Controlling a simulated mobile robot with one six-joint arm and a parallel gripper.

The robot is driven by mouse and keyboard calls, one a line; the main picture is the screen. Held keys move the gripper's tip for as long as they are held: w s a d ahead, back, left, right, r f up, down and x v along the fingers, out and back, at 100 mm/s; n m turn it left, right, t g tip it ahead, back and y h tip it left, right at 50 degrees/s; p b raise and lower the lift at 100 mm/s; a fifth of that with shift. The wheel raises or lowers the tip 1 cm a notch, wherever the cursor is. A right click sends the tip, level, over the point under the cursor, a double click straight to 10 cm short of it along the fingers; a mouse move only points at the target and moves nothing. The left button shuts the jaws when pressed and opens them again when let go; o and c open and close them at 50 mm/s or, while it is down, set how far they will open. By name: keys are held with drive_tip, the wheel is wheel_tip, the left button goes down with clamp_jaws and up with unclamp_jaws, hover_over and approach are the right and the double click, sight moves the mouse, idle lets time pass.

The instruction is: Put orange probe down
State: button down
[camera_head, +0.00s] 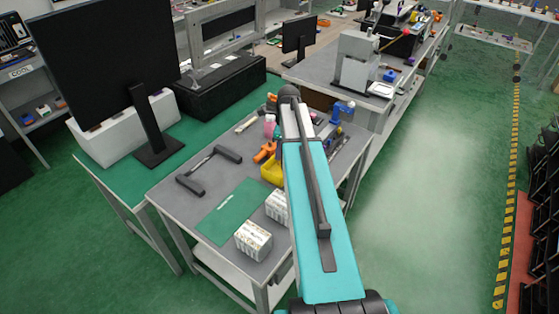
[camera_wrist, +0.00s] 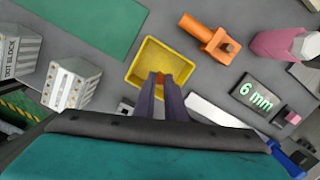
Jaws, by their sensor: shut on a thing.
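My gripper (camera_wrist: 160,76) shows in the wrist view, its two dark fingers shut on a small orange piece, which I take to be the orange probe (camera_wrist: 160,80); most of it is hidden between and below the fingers. The fingertips are over the yellow bin (camera_wrist: 139,60). I cannot tell how high they are or whether the probe touches the bin's floor. The yellow bin also shows in the head view (camera_head: 269,171), partly behind my teal arm, which hides the gripper there.
An orange fixture (camera_wrist: 208,36) lies beside the bin. A pink bottle (camera_wrist: 278,44) and a "6 mm" block (camera_wrist: 249,97) are to the right. White blocks (camera_head: 253,240) and a green mat (camera_head: 228,212) lie on the grey table. A black handle (camera_head: 208,168) stands at the left.

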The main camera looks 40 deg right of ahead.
drive_tip(key=shift+f, duration=0.75)
drive_tip(key=shift+f+p, duration=0.65)
drive_tip(key=shift+f, duration=1.2)
drive_tip(key=shift+f, duration=0.2)
drive_tip(key=c, duration=1.8)
unclamp_jaws()
drive_tip(key=shift+r, duration=0.25)
drive_tip(key=shift+s+d+r+b, duration=0.15)
drive_tip(key=shift+r+b, duration=0.45)
drive_tip(key=shift+r, duration=1.4)
drive_tip(key=shift+s+d+r+b, duration=0.2)
drive_tip(key=shift+r+b, duration=0.4)
drive_tip(key=shift+r, duration=1.35)
drive_tip(key=shift+s+d+r+b, duration=0.15)
drive_tip(key=shift+r+b, duration=0.45)
drive_tip(key=shift+r, duration=1.4)
drive_tip(key=shift+f, duration=0.1)
